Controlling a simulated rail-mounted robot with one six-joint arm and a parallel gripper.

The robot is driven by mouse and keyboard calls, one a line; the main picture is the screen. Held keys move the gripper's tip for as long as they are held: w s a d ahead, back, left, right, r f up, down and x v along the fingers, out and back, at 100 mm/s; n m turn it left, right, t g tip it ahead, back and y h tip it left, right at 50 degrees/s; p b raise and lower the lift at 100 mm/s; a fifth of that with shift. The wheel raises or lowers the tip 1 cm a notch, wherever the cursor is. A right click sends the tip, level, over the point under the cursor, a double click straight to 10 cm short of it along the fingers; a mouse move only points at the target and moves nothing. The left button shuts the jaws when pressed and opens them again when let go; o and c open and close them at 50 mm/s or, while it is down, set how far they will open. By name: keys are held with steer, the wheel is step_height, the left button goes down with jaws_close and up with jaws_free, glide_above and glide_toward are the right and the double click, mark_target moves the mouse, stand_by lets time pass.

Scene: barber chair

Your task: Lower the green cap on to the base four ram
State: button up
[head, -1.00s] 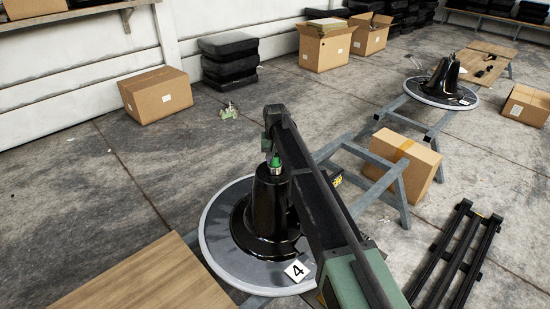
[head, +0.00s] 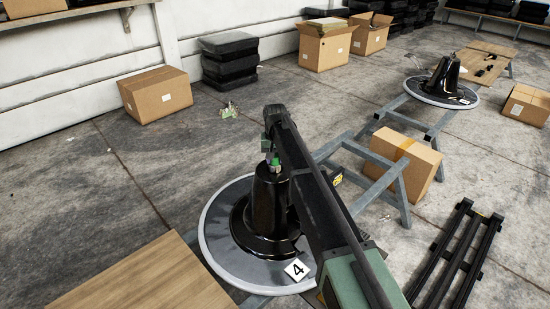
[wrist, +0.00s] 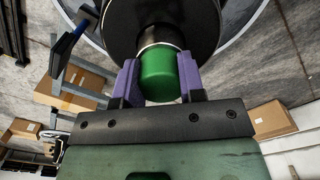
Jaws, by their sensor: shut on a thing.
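The green cap (wrist: 160,78) is between the two purple fingers of my gripper (wrist: 160,76) in the wrist view. A pale ring shows at the cap's far edge, right by the black body of base four (wrist: 205,18). In the head view, base four (head: 268,215) is a glossy black flared column on a round grey-rimmed disc, beside a white card marked 4 (head: 297,269). My gripper (head: 274,165) is directly over its top. The ram is mostly hidden by the gripper and cap, so I cannot tell whether the cap touches it.
A wooden board (head: 145,280) lies left of base four. Grey metal trestles (head: 375,185) and a cardboard box (head: 408,160) stand to the right. Another black base (head: 443,78) on a disc stands farther back. The floor at left is open.

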steer(key=shift+f, duration=0.1)
steer(key=o, duration=1)
steer(key=shift+c, duration=0.2)
step_height(320, 180, up, 9)
steer(key=p, duration=0.9)
steer(key=s+d+r+p, duration=0.2)
steer(key=s+d, duration=0.5)
steer(key=s, duration=0.4)
steer(key=s+d+r+p, duration=0.3)
steer(key=s+d, duration=0.5)
steer(key=s, duration=0.3)
steer(key=s+d+r+m+p, duration=0.1)
steer(key=s+d+r+p, duration=0.1)
steer(key=s+d, duration=0.6)
steer(key=shift+s+r+p, duration=0.4)
steer(key=shift+s+r, duration=0.05)
steer(key=shift+s, duration=1.5)
